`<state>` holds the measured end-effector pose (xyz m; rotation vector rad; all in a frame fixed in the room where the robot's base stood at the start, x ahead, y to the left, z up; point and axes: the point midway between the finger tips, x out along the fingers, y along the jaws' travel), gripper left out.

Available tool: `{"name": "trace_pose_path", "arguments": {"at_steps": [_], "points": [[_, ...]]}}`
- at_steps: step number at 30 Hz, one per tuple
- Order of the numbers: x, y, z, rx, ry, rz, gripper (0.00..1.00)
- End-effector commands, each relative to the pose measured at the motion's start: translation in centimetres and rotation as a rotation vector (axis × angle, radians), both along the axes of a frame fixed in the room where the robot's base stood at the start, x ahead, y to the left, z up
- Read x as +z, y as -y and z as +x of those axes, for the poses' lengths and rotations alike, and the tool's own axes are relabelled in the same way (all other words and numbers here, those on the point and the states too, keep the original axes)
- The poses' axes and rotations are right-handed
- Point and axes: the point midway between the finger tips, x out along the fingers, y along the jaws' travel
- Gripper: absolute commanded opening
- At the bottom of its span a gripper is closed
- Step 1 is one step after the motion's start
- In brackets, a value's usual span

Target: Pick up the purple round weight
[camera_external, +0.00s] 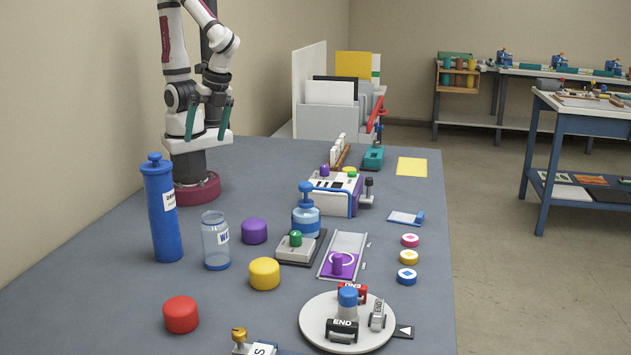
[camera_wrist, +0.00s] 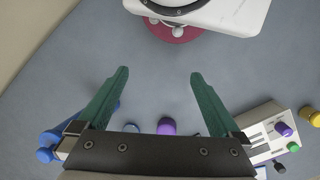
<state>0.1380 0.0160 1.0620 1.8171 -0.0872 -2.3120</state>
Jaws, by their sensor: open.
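The purple round weight (camera_external: 254,231) stands on the grey-blue table, right of the clear bottle and behind the yellow weight. In the wrist view it shows as a small purple shape (camera_wrist: 166,127), partly cut off by the dark gripper body. My gripper (camera_external: 205,137) has two green fingers, spread apart and empty. It is raised above the table near my base, behind the weight and well apart from it. In the wrist view the open gripper (camera_wrist: 160,73) has only bare table and my base between and beyond its fingertips.
A tall blue bottle (camera_external: 164,215) and a clear bottle (camera_external: 216,243) stand left of the weight. A yellow weight (camera_external: 264,274) and a red one (camera_external: 181,314) are nearer the front. A blue pump bottle (camera_external: 306,218) stands to the right. Table between my base and the weight is clear.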

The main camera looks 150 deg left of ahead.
Motion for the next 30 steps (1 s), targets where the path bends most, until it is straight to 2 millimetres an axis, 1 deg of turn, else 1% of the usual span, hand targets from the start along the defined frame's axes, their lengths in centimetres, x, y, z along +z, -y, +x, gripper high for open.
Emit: {"name": "trace_pose_path", "arguments": {"at_steps": [1, 2, 3, 5, 6, 9, 12, 14, 15, 17, 21, 24, 30], "points": [[-1.3, -0.1, 1.1, 0.280, -0.094, -0.116, 1.00], [-1.9, -0.2, 2.1, 0.463, -0.145, -0.192, 1.00], [-2.9, -0.8, 3.6, 0.705, -0.210, -0.296, 1.00], [-4.5, -2.6, 5.9, 1.057, -0.299, -0.450, 1.00], [-5.6, -4.3, 7.2, 1.269, -0.350, -0.549, 1.00], [-8.3, -8.6, 8.9, 1.686, -0.450, -0.758, 1.00], [-10.2, -11.6, 9.3, 1.917, -0.508, -0.888, 1.00], [-10.8, -12.2, 9.5, 1.975, -0.523, -0.924, 1.00], [-11.2, -12.1, 9.8, 1.991, -0.529, -0.935, 1.00], [-11.8, -11.2, 10.7, 1.995, -0.533, -0.935, 1.00], [-13.7, -8.4, 13.4, 1.988, -0.536, -0.931, 1.00], [-14.8, -6.9, 14.9, 1.989, -0.531, -0.929, 1.00], [-16.0, -5.6, 16.5, 1.989, -0.528, -0.930, 1.00]]}}
